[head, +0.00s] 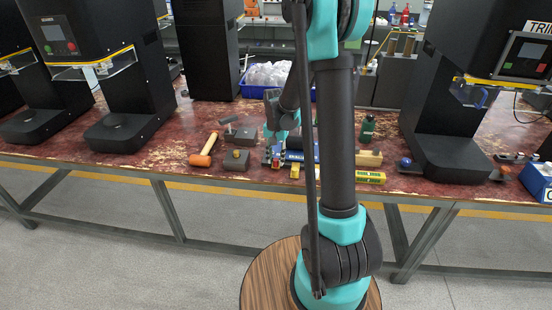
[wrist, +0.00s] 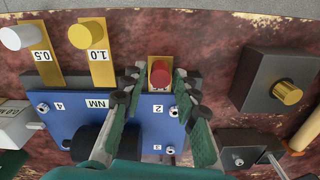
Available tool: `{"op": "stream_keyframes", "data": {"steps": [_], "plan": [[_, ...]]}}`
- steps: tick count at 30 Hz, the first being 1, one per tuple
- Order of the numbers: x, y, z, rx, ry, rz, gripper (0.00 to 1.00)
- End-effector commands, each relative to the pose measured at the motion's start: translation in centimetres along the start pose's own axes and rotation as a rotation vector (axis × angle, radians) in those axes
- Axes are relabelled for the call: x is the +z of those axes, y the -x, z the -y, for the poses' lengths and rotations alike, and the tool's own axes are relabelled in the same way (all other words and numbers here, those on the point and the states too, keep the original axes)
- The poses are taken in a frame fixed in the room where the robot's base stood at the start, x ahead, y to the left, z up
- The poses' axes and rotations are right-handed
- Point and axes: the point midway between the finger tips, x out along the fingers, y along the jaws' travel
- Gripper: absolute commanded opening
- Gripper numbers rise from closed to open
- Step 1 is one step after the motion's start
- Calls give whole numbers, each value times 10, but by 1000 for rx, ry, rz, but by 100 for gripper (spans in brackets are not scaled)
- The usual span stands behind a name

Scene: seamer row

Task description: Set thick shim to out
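In the wrist view a blue block (wrist: 62,128) with number marks carries a row of brass shims. One shim (wrist: 100,70) marked 1.0 has a yellow knob, and one (wrist: 48,72) marked 0.5 has a white knob. A third shim has a red knob (wrist: 160,73); no thickness mark on it is readable. My gripper (wrist: 160,82) is open, with its fingers on either side of the red knob and gaps visible between. In the head view my gripper (head: 276,150) is low at the blue block, which my arm partly hides.
A grey block with a brass knob (wrist: 287,93) sits right of my gripper in the wrist view. In the head view an orange mallet (head: 202,158) lies left, yellow-labelled bars (head: 370,178) lie right, and a blue bin (head: 256,91) stands behind. Black machines flank the worn red bench.

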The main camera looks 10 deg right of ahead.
Motion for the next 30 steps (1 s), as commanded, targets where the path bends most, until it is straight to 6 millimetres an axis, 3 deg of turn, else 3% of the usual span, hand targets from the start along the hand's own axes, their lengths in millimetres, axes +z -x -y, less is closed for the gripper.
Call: {"op": "stream_keyframes", "data": {"steps": [1, 6, 17, 25, 30], "plan": [[0, 0, 0, 0, 0, 0, 20], [0, 0, 0, 0, 0, 0, 0], [3, 0, 0, 0, 0, 0, 0], [43, 0, -8, 0, 2, 0, 0], [49, 0, -10, 0, 0, 1, 0]]}}
